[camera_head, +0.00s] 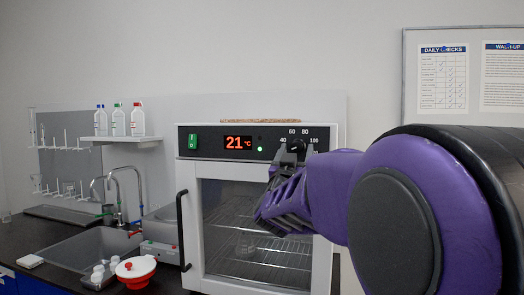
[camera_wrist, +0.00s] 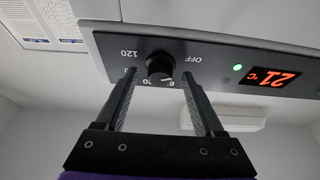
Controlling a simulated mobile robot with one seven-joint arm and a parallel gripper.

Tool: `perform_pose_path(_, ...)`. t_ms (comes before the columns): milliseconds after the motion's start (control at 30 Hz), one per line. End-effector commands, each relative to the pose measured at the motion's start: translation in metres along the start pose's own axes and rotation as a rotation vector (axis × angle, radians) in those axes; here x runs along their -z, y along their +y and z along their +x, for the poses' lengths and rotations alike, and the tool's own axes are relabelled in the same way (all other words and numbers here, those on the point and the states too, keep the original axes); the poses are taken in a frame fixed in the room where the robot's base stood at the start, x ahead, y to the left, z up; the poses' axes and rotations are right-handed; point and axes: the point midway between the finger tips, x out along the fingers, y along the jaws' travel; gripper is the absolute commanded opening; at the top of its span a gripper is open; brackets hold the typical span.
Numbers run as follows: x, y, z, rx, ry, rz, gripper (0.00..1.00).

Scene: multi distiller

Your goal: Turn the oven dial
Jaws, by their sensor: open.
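The oven (camera_head: 257,200) is a white cabinet with a glass door and a black control panel. Its dial (camera_head: 297,146) is a round black knob on the right of the panel, partly hidden by my gripper in the head view. The wrist view shows the dial (camera_wrist: 160,66) clearly, upside down, with OFF and 120 marked around it. My gripper (camera_wrist: 159,77) is open, one finger on each side of the dial, tips close to the panel. I cannot tell whether either finger touches the dial. The head view shows my gripper (camera_head: 287,165) in front of the panel.
The red display (camera_head: 239,143) reads 21 °C, with a green light (camera_head: 260,149) beside it. A green switch (camera_head: 194,141) is at the panel's left. The black door handle (camera_head: 183,230) stands out at the left. A sink (camera_head: 85,245) and bottles (camera_head: 118,121) are farther left.

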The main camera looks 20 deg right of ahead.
Motion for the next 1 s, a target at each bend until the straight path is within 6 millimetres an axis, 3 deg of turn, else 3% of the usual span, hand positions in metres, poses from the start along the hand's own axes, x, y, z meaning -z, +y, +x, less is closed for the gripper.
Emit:
perform_pose_path(167, -0.0002, 0.0000, -0.0001, 0.000, 0.000, 0.000, 0.70)
perform_pose_path(567, -0.0001, 0.0001, 0.0000, 0.000, 0.000, 0.000, 0.00)
perform_pose_path(1000, -0.0018, -0.0015, -0.0009, -0.023, 0.000, 0.058, 0.00)
